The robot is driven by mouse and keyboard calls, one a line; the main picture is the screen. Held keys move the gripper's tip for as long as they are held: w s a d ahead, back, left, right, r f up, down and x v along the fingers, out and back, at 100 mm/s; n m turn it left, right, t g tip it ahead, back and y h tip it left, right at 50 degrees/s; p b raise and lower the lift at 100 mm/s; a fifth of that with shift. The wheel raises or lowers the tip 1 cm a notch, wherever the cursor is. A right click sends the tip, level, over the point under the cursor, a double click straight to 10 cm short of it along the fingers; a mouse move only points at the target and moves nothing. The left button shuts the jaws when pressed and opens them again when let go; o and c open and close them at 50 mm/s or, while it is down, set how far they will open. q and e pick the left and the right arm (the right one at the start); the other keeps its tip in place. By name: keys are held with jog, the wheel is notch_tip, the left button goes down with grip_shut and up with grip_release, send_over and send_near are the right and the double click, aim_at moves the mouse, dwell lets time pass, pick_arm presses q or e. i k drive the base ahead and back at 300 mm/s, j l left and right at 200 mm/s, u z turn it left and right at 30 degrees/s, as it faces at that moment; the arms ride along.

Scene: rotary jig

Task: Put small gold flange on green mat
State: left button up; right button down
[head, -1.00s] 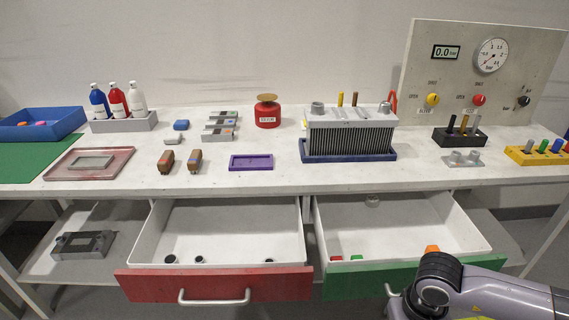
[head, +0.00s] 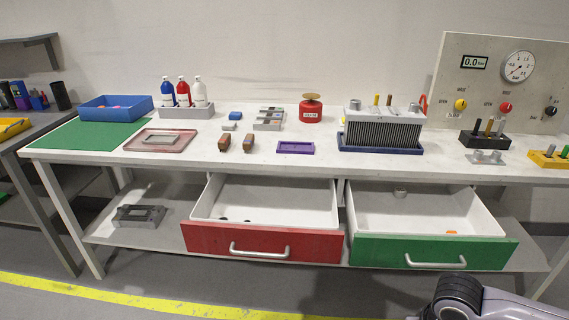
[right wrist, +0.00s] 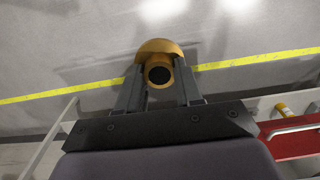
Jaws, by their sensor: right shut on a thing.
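The small gold flange (right wrist: 160,68) is between the fingertips of my right gripper (right wrist: 160,85) in the right wrist view. It has a wide round rim and a short tube with a dark opening. My right gripper is shut on it, held above the grey floor. The green mat (head: 88,134) lies flat at the left end of the long bench in the head view, and its visible surface is bare. In the head view only my right arm shows at the lower right, without the fingers. My left gripper is not in view.
A blue bin (head: 116,115) stands at the mat's back edge and a pinkish tray (head: 135,148) lies to its right. The red drawer (head: 262,243) and green drawer (head: 430,253) stick out in front of the bench. Floor in front of the bench is clear.

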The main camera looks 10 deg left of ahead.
aim_at(82, 138)
jog(key=j+u, duration=0.1)
jog(key=u, duration=0.9)
jog(key=i+j, duration=2.15)
jog(key=k+j+u, duration=0.05)
jog(key=j, duration=0.2)
